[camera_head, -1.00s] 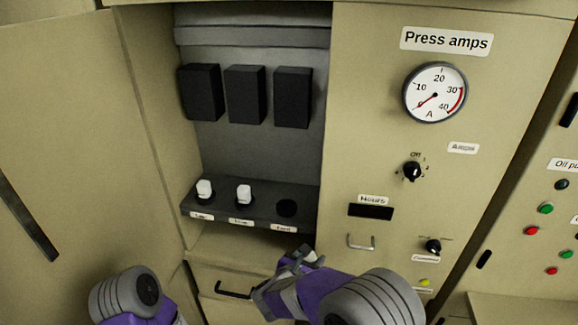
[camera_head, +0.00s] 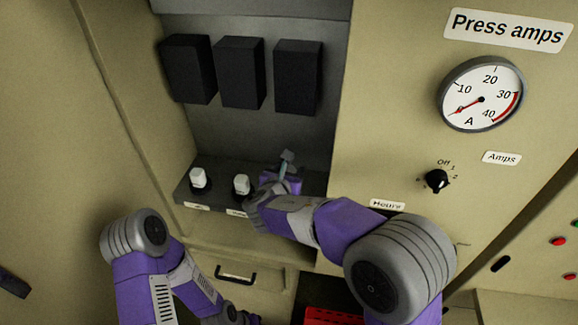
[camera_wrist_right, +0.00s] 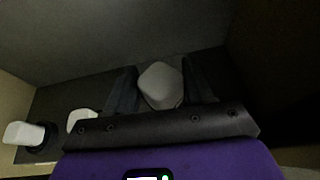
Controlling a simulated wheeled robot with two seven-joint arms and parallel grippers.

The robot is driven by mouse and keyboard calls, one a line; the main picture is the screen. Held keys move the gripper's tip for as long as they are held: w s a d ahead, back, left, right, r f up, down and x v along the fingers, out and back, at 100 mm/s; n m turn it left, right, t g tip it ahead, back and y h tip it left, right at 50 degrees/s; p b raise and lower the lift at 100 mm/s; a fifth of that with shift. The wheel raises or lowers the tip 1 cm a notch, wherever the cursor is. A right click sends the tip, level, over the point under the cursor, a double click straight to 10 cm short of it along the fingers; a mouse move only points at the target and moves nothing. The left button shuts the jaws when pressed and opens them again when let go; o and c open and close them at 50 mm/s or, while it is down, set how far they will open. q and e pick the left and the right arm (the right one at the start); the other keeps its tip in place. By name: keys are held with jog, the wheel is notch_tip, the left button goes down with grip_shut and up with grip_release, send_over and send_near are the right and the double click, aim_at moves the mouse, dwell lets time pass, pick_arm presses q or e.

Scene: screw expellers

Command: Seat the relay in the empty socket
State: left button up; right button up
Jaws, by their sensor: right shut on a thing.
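My right gripper (camera_head: 286,168) is at the right end of the dark socket shelf (camera_head: 225,205) inside the cabinet. In the right wrist view its two dark fingers (camera_wrist_right: 160,88) are shut on a pale grey-white relay (camera_wrist_right: 160,84). Two white relays stand upright on the shelf, a left one (camera_head: 198,178) and a middle one (camera_head: 241,184); both also show at the left of the wrist view. My arm and gripper hide the third socket, so I cannot tell whether the held relay touches it. Only part of my left gripper seems to show at the bottom edge; its fingers are out of sight.
Several black boxes (camera_head: 240,73) hang on the cabinet's back wall above the shelf. The right panel carries an amps gauge (camera_head: 481,94) and a black knob (camera_head: 436,180). A drawer handle (camera_head: 236,275) is below, and a red thing (camera_head: 335,316) shows at the bottom.

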jog(key=shift+f+b, duration=1.9)
jog(key=shift+f, duration=0.7)
jog(key=shift+s+f+b, duration=0.1)
jog(key=shift+f+b, duration=0.5)
jog(key=shift+b, duration=0.1)
jog(key=o, duration=0.8)
jog(key=shift+s+r, duration=0.1)
